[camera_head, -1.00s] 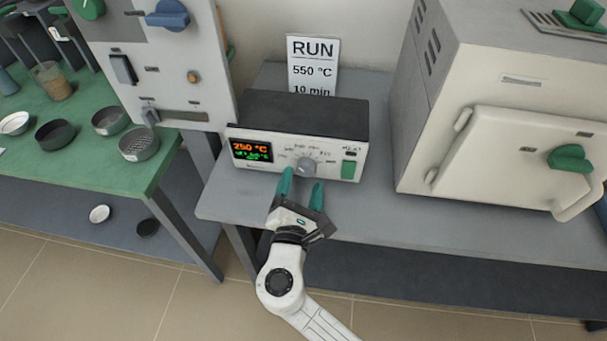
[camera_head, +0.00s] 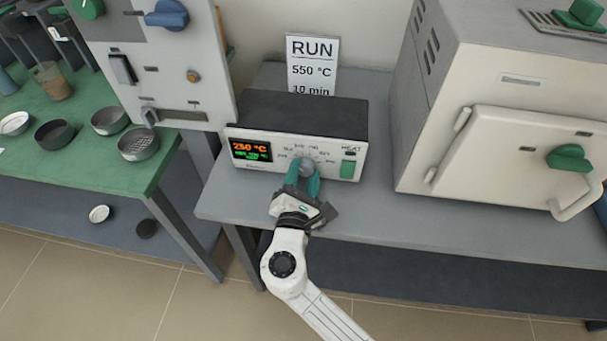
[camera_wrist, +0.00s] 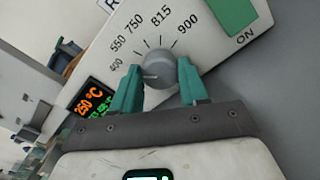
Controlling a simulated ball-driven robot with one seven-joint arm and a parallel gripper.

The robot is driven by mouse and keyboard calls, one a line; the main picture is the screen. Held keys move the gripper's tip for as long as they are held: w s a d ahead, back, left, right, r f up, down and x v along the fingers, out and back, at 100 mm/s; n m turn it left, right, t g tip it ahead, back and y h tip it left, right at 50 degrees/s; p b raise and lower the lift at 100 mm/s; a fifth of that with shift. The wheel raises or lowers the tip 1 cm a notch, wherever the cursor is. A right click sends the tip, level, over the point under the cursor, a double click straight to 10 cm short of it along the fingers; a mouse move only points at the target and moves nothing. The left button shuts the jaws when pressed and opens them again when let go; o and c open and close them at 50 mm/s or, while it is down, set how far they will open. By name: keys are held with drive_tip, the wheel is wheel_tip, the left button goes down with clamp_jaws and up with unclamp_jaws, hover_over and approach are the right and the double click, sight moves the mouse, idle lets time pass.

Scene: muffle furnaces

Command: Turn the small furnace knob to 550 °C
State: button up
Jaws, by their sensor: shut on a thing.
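The small furnace control box (camera_head: 270,115) stands on the grey bench, with a dark top and a white front. Its round grey knob (camera_head: 306,167) is at the middle of the front and also shows in the wrist view (camera_wrist: 160,70). My gripper (camera_head: 304,180) has its green fingers shut on the knob, one on each side; they also show in the wrist view (camera_wrist: 158,86). The display (camera_head: 251,151) reads 250 °C in orange, with a green line below too small to read. In the wrist view the dial scale shows 400, 550, 750, 815 and 900. The knob's pointer mark is near the left finger, below the 400 mark.
A sign (camera_head: 313,65) behind the box reads RUN, 550 °C, 10 min. A green switch (camera_head: 348,169) marked ON is right of the knob. A large white furnace (camera_head: 490,130) stands to the right. A tall panel (camera_head: 165,75) stands at the left, with bare bench (camera_head: 370,215) in front.

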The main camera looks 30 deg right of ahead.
drive_tip(key=c, duration=0.3)
drive_tip(key=shift+f, duration=0.1)
drive_tip(key=m+b, duration=0.2)
drive_tip(key=shift+f+b, duration=0.1)
drive_tip(key=shift+b, duration=0.25)
drive_tip(key=shift+m+b, duration=1.25)
drive_tip(key=shift+m, duration=0.55)
drive_tip(key=o, duration=1.1)
drive_tip(key=shift+c, duration=0.2)
